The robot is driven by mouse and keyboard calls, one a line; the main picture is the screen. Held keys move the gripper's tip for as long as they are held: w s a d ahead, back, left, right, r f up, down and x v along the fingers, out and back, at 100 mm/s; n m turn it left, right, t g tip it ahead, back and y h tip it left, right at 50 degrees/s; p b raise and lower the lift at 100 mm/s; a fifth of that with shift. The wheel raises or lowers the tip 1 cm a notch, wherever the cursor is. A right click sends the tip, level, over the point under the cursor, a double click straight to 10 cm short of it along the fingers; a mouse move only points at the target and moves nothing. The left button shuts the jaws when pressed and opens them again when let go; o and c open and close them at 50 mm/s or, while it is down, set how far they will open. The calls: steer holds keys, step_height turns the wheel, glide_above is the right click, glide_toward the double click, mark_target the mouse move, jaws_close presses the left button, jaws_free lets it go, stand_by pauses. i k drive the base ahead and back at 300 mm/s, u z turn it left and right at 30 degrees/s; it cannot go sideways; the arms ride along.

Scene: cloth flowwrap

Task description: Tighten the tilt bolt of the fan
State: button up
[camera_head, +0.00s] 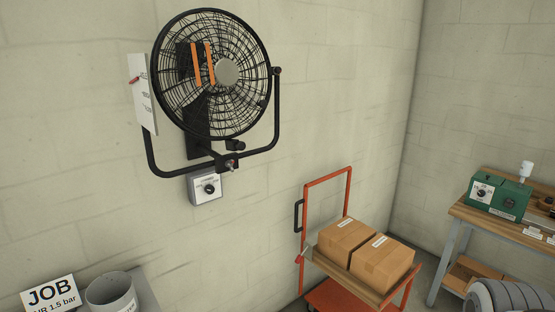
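The black round wall fan (212,75) hangs high on the block wall, held in a black U-shaped bracket (277,115). Another small bolt-like part (230,166) sits at the bottom middle of the bracket. I cannot tell from here which is the tilt bolt or how tight it is. A white scale plate (146,100) with a red pointer (134,80) stands at the fan's left side. My gripper is not in view.
A grey control box with a dial (206,189) is on the wall below the fan. An orange cart (349,192) carries two cardboard boxes (382,262). A workbench (500,222) with a green machine (498,195) stands right. A JOB sign (50,294) and grey bucket (111,293) are lower left.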

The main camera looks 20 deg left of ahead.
mark_target(230, 164)
steer(key=u, duration=0.2)
steer(key=i, duration=1.35)
steer(key=u, duration=0.65)
